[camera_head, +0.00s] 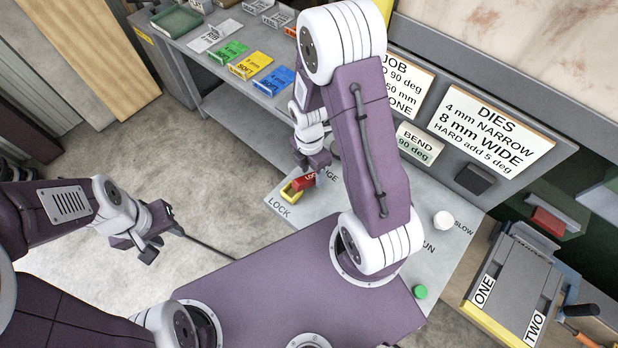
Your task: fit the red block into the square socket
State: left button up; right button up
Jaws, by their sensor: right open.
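The red block (303,182), with white lettering on its face, is at the yellow square socket (291,195) on the grey panel marked LOCK. It overlaps the socket's upper right side; I cannot tell whether it sits inside or only rests at the edge. My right gripper (319,162) is open, pointing down just above and right of the red block, partly hidden by my own arm. I cannot see any contact with the block. My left gripper (150,247) hangs over the floor at the left, well away from the socket; its jaw opening is unclear.
The panel also carries a white knob (443,220) and a green button (420,292). A grey bench (190,45) with coloured labelled plates stands behind. A machine marked ONE and TWO (515,285) is at right, with another red piece (548,222) behind it.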

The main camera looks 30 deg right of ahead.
jog(key=f, duration=0.2)
jog(key=shift+a+f, duration=0.25)
jog(key=shift+f, duration=0.05)
pick_arm(q)
jog(key=shift+w+a+r, duration=0.15)
jog(key=shift+a+r, duration=0.05)
jog(key=shift+a, duration=0.1)
pick_arm(e)
jog(key=shift+d, duration=0.1)
jog(key=shift+c, duration=0.3)
jog(key=shift+d, duration=0.1)
jog(key=c, duration=0.5)
jog(key=shift+s, duration=0.1)
jog(key=c, duration=0.5)
grip_shut()
